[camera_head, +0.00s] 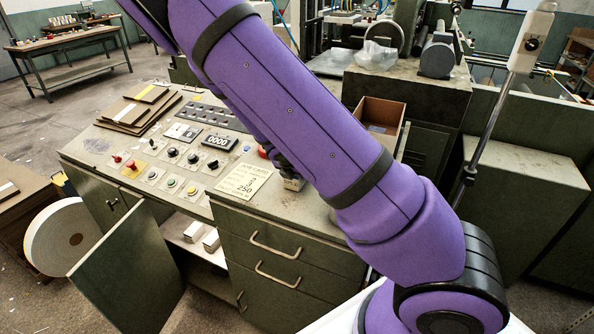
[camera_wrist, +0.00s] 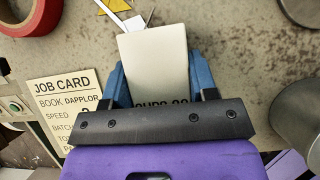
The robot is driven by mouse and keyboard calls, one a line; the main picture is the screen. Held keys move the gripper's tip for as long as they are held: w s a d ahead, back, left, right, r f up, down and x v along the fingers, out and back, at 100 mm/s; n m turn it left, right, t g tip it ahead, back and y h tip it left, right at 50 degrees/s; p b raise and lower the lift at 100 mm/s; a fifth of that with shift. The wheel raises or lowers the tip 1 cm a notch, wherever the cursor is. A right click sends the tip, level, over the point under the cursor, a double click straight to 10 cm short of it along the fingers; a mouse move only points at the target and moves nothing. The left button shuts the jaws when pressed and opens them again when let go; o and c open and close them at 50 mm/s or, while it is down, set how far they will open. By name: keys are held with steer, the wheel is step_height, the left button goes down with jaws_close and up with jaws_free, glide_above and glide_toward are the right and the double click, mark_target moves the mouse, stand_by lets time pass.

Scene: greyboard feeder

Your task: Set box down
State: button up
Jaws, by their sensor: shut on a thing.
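A small pale grey box (camera_wrist: 155,55) with dark, partly covered lettering sits between the two blue fingers of my gripper (camera_wrist: 158,82) in the wrist view. The fingers are shut on its sides. My arm hides most of the gripper there. The worktop (camera_wrist: 235,45) lies beneath the box. I cannot tell whether the box touches it.
A red tape roll (camera_wrist: 30,18) lies at upper left in the wrist view, and a metal cylinder (camera_wrist: 300,110) stands at right. Bare worktop shows between. In the head view, the cabinet door (camera_head: 130,270) hangs open, with small pale boxes (camera_head: 195,231) inside. An open carton (camera_head: 381,118) stands behind my arm.

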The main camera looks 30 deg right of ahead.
steer(key=shift+f, duration=0.1)
steer(key=o, duration=1)
steer(key=shift+c, duration=0.2)
steer(key=v, duration=1.2)
steer(key=s+d+r+m+y, duration=0.1)
steer(key=s+r+m+y, duration=0.1)
steer(key=s+r+m, duration=0.4)
steer(key=s+d+r+m+y, duration=0.1)
steer(key=s+r+m, duration=0.4)
steer(key=r+m, duration=0.35)
steer(key=s+a+r+m+y, duration=0.1)
steer(key=s+a+r+m, duration=0.1)
steer(key=s+r+m, duration=0.2)
steer(key=s+a+r+m+t+y, duration=0.1)
steer(key=s+r+m, duration=0.4)
steer(key=s, duration=0.6)
steer(key=shift+a+r+m+t+y, duration=0.3)
steer(key=shift+a+m, duration=0.35)
steer(key=shift+a, duration=0.05)
